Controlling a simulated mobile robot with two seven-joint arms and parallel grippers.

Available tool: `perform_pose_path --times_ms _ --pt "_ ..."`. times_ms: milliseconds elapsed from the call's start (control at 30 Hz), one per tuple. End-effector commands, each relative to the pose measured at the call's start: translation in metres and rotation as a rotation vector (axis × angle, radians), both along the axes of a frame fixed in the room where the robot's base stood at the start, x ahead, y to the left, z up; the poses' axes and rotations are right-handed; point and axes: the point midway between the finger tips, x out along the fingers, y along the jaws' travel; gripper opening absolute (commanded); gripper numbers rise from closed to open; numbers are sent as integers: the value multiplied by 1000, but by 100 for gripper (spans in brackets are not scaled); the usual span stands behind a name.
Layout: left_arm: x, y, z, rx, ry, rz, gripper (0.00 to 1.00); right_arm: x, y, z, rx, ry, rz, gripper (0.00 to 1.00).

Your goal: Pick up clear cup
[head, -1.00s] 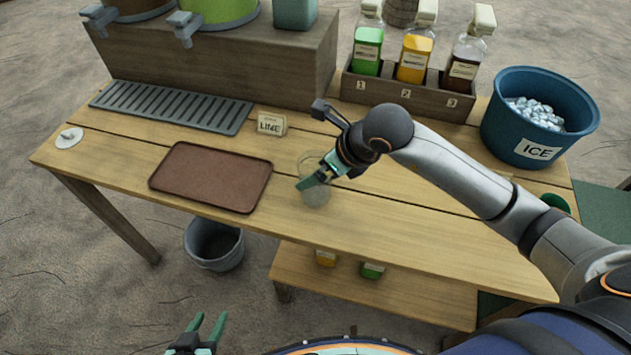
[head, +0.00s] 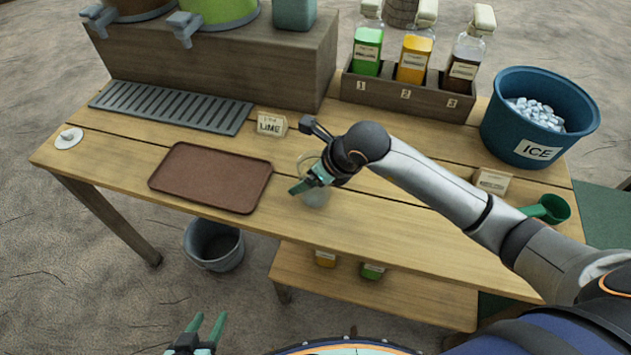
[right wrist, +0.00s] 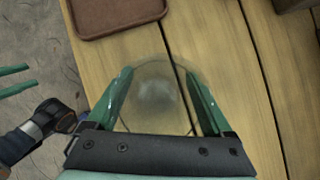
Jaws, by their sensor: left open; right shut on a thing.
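The clear cup (head: 316,197) stands on the wooden table, right of the brown tray; much of it is hidden behind my right gripper in the head view. In the right wrist view the clear cup (right wrist: 157,88) sits between the two green fingers. My right gripper (head: 308,183) is shut on the cup, one finger on each side of it. The same right gripper (right wrist: 157,100) fills the lower part of the wrist view. My left gripper (head: 207,330) is open and empty, low in front of the table's front edge.
The brown tray (head: 211,205) lies left of the cup. A small LIME sign (head: 271,124) stands behind. A bottle rack (head: 408,97) is at the back, an ICE bucket (head: 540,150) at the right. A green scoop (head: 553,209) lies at the table's right end. Front middle table is clear.

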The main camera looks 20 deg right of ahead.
Motion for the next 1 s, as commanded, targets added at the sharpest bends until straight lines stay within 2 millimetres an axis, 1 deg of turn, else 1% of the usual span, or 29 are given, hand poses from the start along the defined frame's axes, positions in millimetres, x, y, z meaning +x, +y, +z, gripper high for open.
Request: perform_pose_path --times_ms 33,200,300,533,667,767,867,967,1000 --pt "0 0 0 0 -1 0 50 0 0 0 0 0 0 58" --pt "0 0 0 0 -1 -1 50 0 0 0 0 0 0 39" --pt "0 0 1 0 -1 -1 50 0 0 0 1 -1 0 31" --pt "1 0 1 0 -2 -1 50 0 0 1 0 -1 -1 31" --pt "1 0 1 0 -2 -1 50 1 0 8 1 -3 0 31" --pt "1 0 1 0 -2 -1 50 1 0 18 -1 -6 1 31" --pt "1 0 1 -1 -3 -1 50 1 0 35 0 -8 1 31" --pt "1 0 4 0 -4 0 50 -14 -8 53 -2 -6 1 31" --pt "1 0 4 -1 -5 0 50 -22 -12 63 -3 -8 2 31"
